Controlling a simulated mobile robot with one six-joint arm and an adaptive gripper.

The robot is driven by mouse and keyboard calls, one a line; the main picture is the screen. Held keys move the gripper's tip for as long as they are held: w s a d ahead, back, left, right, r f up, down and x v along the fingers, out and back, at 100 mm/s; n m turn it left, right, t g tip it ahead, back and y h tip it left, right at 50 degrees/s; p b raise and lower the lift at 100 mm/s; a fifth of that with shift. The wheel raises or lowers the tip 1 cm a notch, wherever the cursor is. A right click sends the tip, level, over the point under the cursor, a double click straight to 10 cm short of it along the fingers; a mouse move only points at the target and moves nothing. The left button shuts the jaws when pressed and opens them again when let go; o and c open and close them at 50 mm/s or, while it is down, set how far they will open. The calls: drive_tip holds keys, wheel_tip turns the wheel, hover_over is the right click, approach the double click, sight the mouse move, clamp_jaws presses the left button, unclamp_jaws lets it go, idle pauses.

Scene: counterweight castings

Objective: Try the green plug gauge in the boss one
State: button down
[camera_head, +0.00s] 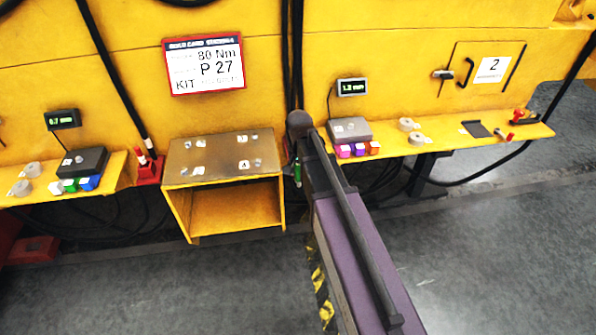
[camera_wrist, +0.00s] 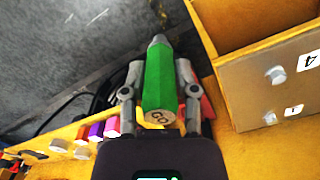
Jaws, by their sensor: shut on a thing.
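My gripper (camera_wrist: 160,95) is shut on the green plug gauge (camera_wrist: 158,75), a faceted green body with a grey tip and an end face marked "GO". In the wrist view its tip points up the picture. In the head view the green gauge (camera_head: 297,172) shows as a small sliver beside my arm, just right of the box with the bosses. The box's top plate (camera_head: 222,152) carries several small metal bosses with white labels. One label in the wrist view reads 4, beside a boss (camera_wrist: 275,75). Another boss (camera_wrist: 270,118) has a label too small to read surely.
A left shelf (camera_head: 112,180) holds a dark unit, coloured blocks and rings. A right shelf (camera_head: 450,135) holds a grey unit (camera_head: 350,130), coloured blocks and rings. A sign (camera_head: 204,64) hangs on the yellow wall. Cables hang behind my arm. The grey floor in front is open.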

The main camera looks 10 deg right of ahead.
wheel_tip(320, 180, up, 13)
drive_tip(key=p, duration=1.3)
drive_tip(key=shift+r, duration=0.15)
drive_tip(key=shift+s, duration=0.15)
